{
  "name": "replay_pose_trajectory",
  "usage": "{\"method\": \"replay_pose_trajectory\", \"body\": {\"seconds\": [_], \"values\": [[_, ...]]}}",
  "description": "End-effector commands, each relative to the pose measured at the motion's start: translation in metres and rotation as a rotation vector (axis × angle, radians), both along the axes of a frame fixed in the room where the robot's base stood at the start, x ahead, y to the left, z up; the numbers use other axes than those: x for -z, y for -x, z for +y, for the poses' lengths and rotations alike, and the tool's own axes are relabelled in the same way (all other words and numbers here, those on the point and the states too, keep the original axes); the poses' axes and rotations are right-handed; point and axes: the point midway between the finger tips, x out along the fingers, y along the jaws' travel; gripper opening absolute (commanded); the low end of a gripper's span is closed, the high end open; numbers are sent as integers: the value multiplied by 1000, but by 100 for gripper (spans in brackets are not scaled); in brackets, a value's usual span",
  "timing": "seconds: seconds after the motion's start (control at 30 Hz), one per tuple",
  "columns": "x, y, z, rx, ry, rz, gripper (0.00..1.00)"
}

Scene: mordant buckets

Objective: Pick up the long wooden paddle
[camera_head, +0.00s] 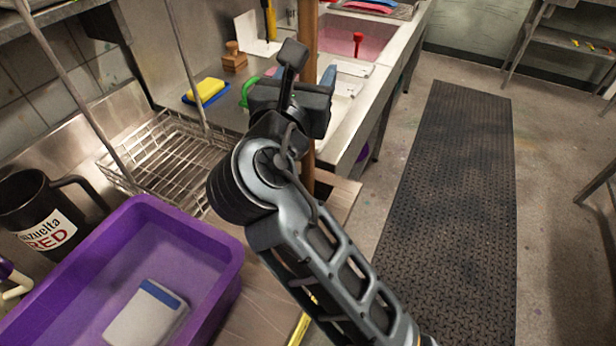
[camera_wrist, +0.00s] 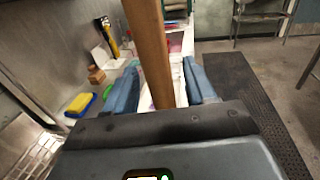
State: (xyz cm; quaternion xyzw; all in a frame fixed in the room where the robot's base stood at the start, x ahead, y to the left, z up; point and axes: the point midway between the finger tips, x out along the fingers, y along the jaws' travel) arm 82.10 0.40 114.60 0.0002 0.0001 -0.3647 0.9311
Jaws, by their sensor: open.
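The long wooden paddle shows as a brown upright shaft (camera_head: 308,32) in the head view, behind my gripper. Its lower part reappears below the gripper, by the counter edge. In the wrist view the shaft (camera_wrist: 149,45) rises between the two blue finger pads, closer to the left one, with a clear gap on the right. My gripper (camera_wrist: 162,86) is open; in the head view the gripper (camera_head: 303,82) is seen from behind and partly covers the shaft. The paddle's ends are out of sight, and contact with the left pad cannot be told.
A purple tub (camera_head: 222,270) holds a white and blue block. A wire basket (camera_head: 165,160), black mug (camera_head: 38,215) and yellow sponge (camera_head: 206,90) stand at left. A pink-lined sink (camera_head: 350,35) lies behind. The floor mat (camera_head: 455,200) at right is clear.

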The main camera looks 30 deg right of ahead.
Motion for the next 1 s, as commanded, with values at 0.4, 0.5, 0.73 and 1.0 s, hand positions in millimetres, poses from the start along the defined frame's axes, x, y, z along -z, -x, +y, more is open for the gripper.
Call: {"method": "replay_pose_trajectory", "body": {"seconds": [0.4, 0.5, 0.73, 1.0], "values": [[0, 0, 1, -1, 0, 0, 25], [0, 0, 1, -1, 0, 0, 16], [-1, 0, 1, -1, 1, -1, 2], [-5, 0, 1, -1, 0, -3, 2]]}}
